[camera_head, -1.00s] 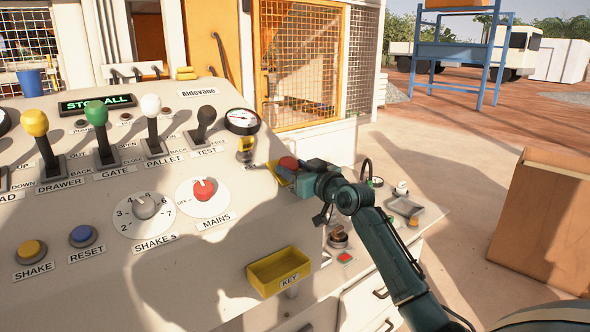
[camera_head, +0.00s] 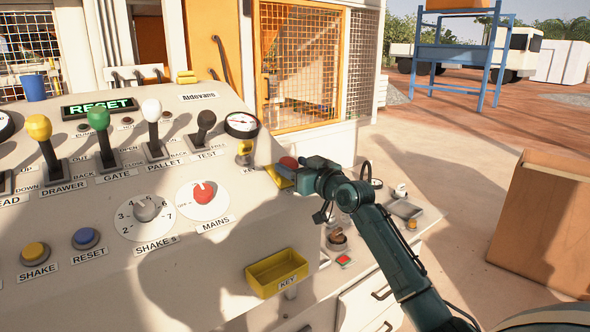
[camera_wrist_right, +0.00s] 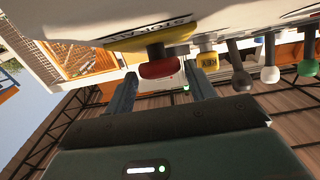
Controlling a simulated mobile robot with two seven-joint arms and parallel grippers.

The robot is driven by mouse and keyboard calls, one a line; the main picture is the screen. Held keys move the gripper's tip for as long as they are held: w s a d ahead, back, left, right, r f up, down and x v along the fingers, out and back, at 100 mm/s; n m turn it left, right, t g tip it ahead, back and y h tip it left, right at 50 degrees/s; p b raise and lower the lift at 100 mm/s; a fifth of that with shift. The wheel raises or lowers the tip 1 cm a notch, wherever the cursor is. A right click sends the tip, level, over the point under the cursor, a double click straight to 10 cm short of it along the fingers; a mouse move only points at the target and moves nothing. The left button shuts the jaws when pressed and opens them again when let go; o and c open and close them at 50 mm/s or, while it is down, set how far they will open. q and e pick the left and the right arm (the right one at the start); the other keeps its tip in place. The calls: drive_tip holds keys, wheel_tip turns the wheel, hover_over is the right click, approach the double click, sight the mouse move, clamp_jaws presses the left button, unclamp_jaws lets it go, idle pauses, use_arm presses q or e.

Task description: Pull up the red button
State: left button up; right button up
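The red button (camera_head: 289,162) is a mushroom head on a yellow base (camera_head: 279,177) at the right edge of the control panel. In the right wrist view the red button (camera_wrist_right: 160,69) sits below its yellow base (camera_wrist_right: 150,40), which is marked STOP ALL. My right gripper (camera_head: 299,174) is at the button. In the wrist view its two fingers (camera_wrist_right: 161,88) stand apart, one on each side of the red head, with gaps visible. The panel display (camera_head: 98,106) reads RESET in green. My left gripper is not in view.
The panel carries several levers, a gauge (camera_head: 241,124), a red MAINS knob (camera_head: 203,192), a blue RESET button (camera_head: 85,238) and a yellow SHAKE button (camera_head: 35,253). A yellow KEY tray (camera_head: 276,274) is on the panel's lower right. A wooden box (camera_head: 546,222) stands to the right.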

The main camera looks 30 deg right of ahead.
drive_tip(key=shift+o, duration=1.3)
drive_tip(key=shift+f, duration=0.1)
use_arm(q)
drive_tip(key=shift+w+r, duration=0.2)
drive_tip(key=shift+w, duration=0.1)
use_arm(e)
drive_tip(key=shift+f, duration=0.1)
use_arm(q)
drive_tip(key=b, duration=0.1)
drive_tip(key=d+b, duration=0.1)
drive_tip(key=b, duration=0.1)
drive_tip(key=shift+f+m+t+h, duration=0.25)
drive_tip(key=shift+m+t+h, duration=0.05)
use_arm(e)
drive_tip(key=s, duration=1.3)
drive_tip(key=shift+d, duration=0.45)
